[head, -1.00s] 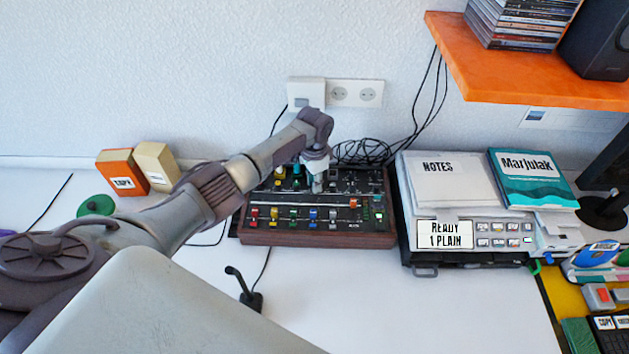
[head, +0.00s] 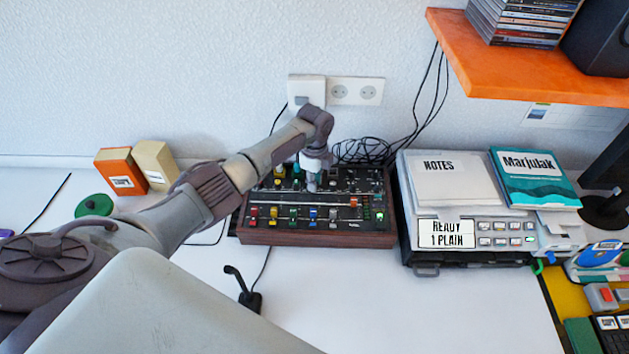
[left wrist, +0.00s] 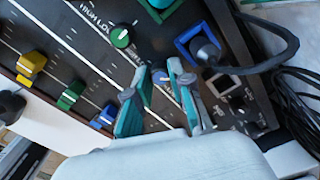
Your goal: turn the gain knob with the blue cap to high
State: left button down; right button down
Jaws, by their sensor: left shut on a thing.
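The mixing console (head: 290,239) lies on the desk, dark-faced with coloured slider caps and knobs. My left gripper (head: 312,186) reaches down onto its middle; its fingers hide part of the panel. In the left wrist view, my left gripper's (left wrist: 160,72) two teal-padded fingers are shut around the blue-capped gain knob (left wrist: 161,77), of which only a small part shows. Its pointer cannot be made out. A green-capped knob (left wrist: 121,38) with HIGH and LOW marks sits beside it. My right gripper is not in view.
Blue (left wrist: 107,116), green (left wrist: 70,95) and yellow (left wrist: 31,64) slider caps stand near the fingers. A plugged cable (left wrist: 205,50) rises close by. A white printer (head: 478,227) stands right of the console. The front desk is mostly clear.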

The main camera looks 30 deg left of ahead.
pick_arm(q)
jog(key=m+b, duration=0.1)
jog(key=m, duration=0.4)
jog(key=shift+m, duration=0.3)
jog(key=shift+m+b, duration=0.55)
jog(key=shift+m, duration=1.75)
jog(key=c, duration=1)
grip_release()
jog(key=shift+c, duration=0.2)
jog(key=shift+r, duration=0.2)
notch_tip(320, 180, up, 12)
jog(key=shift+f, duration=0.15)
jog(key=shift+f, duration=0.1)
